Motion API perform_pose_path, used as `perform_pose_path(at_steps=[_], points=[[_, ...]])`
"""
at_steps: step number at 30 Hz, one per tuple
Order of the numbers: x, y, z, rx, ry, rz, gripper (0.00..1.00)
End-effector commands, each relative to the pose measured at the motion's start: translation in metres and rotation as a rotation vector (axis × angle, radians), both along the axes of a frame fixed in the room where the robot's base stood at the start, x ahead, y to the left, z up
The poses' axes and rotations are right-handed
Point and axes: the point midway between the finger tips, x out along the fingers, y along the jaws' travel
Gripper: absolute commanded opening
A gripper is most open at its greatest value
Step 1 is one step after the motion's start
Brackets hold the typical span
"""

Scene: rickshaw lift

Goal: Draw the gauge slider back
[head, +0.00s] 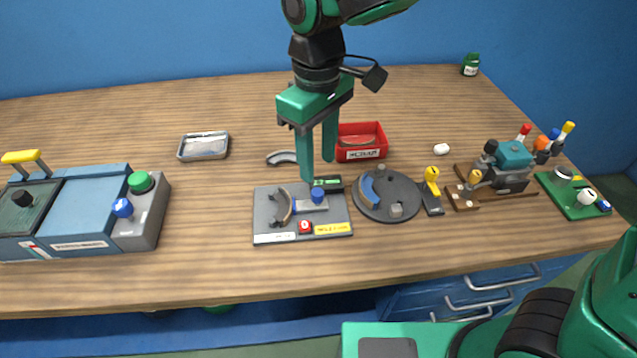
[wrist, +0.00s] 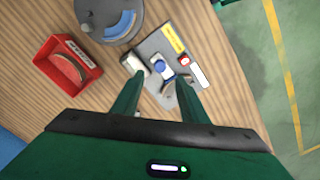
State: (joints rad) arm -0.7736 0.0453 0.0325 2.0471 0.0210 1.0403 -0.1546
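The gauge is a dark grey plate (head: 275,238) on the wooden bench, with a white label and a yellow label. Its slider (head: 310,206) is a pale block with a blue knob (head: 317,194); the knob also shows in the wrist view (wrist: 158,61). A curved shoe (head: 285,207) stands on the plate left of the slider. A black block with a green display (head: 327,184) is at the plate's back edge. My gripper (head: 318,170) points down above this back edge, behind the knob. Its fingers are apart and empty (wrist: 158,103); fingertip height is hard to tell.
A red scrap bin (head: 361,154) stands behind, holding a curved piece. A round dark turntable (head: 388,208) with a blue arc is close right of the gauge. A loose curved piece (head: 282,158) lies behind.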

Motion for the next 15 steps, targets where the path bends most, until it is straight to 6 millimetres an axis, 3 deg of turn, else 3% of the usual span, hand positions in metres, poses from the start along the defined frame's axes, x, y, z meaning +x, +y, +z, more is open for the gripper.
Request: perform_pose_path(at_steps=[9,15], points=[[-0.001,-0.001,-0.056,-0.002,0.002,-0.001,0.4],[0.0,-0.001,-0.075,-0.002,0.001,-0.001,0.4]])
